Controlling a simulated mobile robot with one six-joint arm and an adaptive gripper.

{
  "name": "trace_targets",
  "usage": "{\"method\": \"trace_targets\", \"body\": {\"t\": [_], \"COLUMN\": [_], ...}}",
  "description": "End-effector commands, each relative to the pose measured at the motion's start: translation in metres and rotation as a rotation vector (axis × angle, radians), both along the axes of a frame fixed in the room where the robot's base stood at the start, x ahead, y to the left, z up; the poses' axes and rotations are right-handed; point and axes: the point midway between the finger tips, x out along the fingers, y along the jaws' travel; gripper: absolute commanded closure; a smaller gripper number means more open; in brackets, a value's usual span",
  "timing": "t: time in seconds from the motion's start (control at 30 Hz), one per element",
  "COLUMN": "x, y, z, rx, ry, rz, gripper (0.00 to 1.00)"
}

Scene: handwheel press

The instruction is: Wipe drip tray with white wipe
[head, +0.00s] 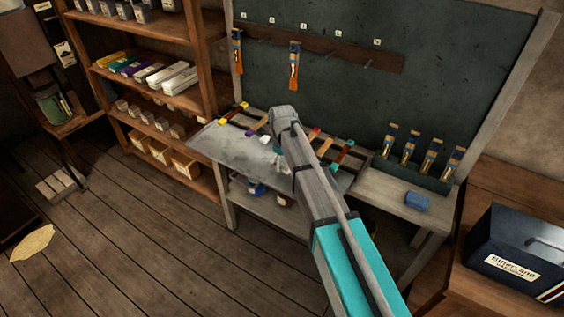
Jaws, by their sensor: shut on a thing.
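My gripper (283,165) is small in the head view, over the right part of the grey bench top (225,145), and partly hidden by my own arm. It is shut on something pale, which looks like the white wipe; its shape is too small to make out. I cannot tell whether it touches the surface below. The drip tray cannot be told apart clearly from the grey, blotchy bench top.
A dark board with pegs (345,58) stands behind the bench. A dark box (520,255) is at far right. Loaded shelves (150,80) stand left. The floor at left is mostly clear.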

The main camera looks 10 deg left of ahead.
Motion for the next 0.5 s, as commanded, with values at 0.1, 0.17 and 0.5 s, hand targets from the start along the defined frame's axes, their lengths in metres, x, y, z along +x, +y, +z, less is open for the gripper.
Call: {"method": "trace_targets", "body": {"t": [0.1,0.17,0.5], "x": [0.0,0.0,0.0], "y": [0.0,0.0,0.0], "z": [0.002,0.005,0.028], "rx": [0.0,0.0,0.0], "ry": [0.0,0.0,0.0], "rz": [0.0,0.0,0.0], "gripper": [0.59,0.59,0.59]}}
